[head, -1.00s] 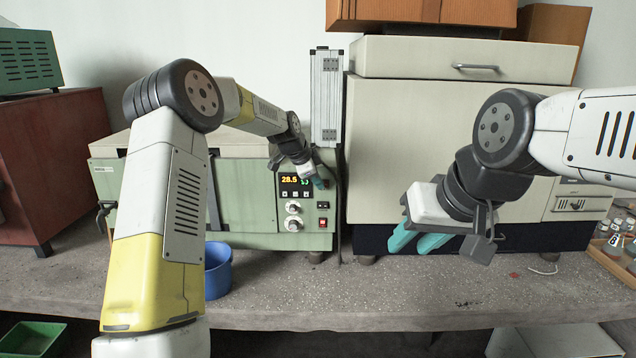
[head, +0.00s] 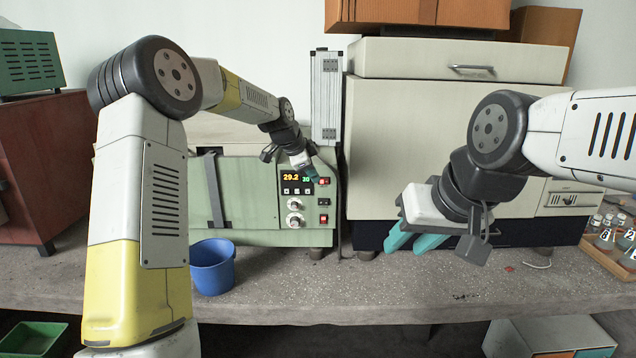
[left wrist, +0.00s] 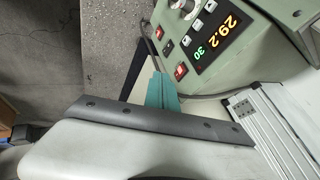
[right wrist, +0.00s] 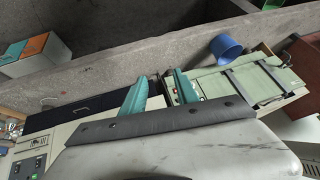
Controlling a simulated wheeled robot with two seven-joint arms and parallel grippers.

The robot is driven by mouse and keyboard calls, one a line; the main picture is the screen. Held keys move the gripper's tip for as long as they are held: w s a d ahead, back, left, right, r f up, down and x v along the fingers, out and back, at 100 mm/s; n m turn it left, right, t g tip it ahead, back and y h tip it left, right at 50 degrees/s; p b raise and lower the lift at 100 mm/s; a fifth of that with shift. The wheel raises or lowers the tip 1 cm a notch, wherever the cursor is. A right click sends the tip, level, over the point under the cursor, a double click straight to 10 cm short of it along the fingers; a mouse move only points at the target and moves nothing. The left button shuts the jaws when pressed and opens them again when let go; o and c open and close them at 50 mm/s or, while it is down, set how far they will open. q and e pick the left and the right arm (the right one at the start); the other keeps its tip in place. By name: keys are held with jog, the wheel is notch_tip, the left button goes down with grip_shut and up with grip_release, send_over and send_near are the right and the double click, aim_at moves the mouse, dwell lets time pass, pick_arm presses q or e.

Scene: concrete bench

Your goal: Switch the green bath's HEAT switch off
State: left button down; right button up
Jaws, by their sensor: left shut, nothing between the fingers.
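The green bath (head: 260,215) stands on the bench, with a front panel at its right end. Its display (head: 292,177) reads 29.2 in orange, with a green 30 beside it. A red switch (head: 325,181) sits right of the display and another red switch (head: 323,219) lower down; the HEAT label is not legible. In the left wrist view, one red switch (left wrist: 181,70) is near the display and another (left wrist: 168,47) further off. My left gripper (head: 314,176) is shut and empty, its teal tips close to the upper switch; contact is unclear. My right gripper (head: 413,243) is open and empty.
A blue bucket (head: 212,268) stands in front of the bath. A tall metal case (head: 326,95) and a large cream cabinet (head: 400,120) stand close at the right. A tray of bottles (head: 610,245) is at the far right.

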pick_arm(q)
jog(key=v, duration=0.5)
jog(key=shift+f, duration=0.1)
